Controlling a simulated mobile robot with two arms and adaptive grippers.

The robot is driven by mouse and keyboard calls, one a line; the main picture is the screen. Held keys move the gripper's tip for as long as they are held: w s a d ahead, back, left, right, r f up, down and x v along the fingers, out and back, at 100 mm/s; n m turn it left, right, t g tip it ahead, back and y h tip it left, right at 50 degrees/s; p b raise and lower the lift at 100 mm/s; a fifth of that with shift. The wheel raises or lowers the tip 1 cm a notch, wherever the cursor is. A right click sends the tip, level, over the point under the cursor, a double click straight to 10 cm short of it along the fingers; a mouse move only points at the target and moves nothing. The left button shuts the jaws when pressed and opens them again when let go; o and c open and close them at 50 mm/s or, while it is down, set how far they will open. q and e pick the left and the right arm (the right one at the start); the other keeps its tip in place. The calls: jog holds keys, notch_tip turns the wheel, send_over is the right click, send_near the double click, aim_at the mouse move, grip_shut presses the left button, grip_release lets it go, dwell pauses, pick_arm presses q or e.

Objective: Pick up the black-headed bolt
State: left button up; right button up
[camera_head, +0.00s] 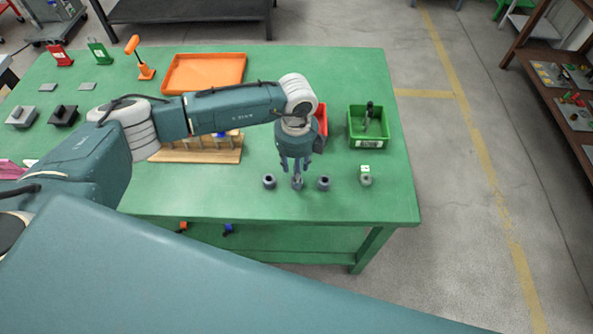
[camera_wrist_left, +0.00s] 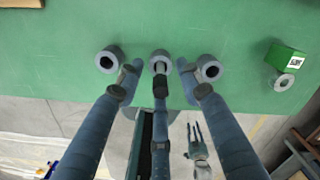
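My left gripper (camera_head: 297,177) points down over the table's front edge, with its fingers spread. In the left wrist view the open left gripper (camera_wrist_left: 160,85) has its outer fingers apart beside a row of three grey round pieces. The middle grey piece (camera_wrist_left: 160,58) is partly covered by the central finger. A dark upright object (camera_head: 368,113), possibly the black-headed bolt, stands in the green bin (camera_head: 355,138), right of and behind my gripper. Its head is too small to tell clearly. My right gripper (camera_wrist_left: 195,135) appears open and empty below the table edge.
The left grey piece (camera_head: 269,181) and right grey piece (camera_head: 324,183) flank the gripper. A green-and-white block with a grey ring (camera_head: 365,173) stands farther right. A red bin (camera_head: 321,120) is partly hidden by my arm. An orange tray (camera_head: 205,73) lies farther back.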

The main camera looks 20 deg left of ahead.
pick_arm(q)
jog(key=shift+c, duration=0.5)
grip_shut()
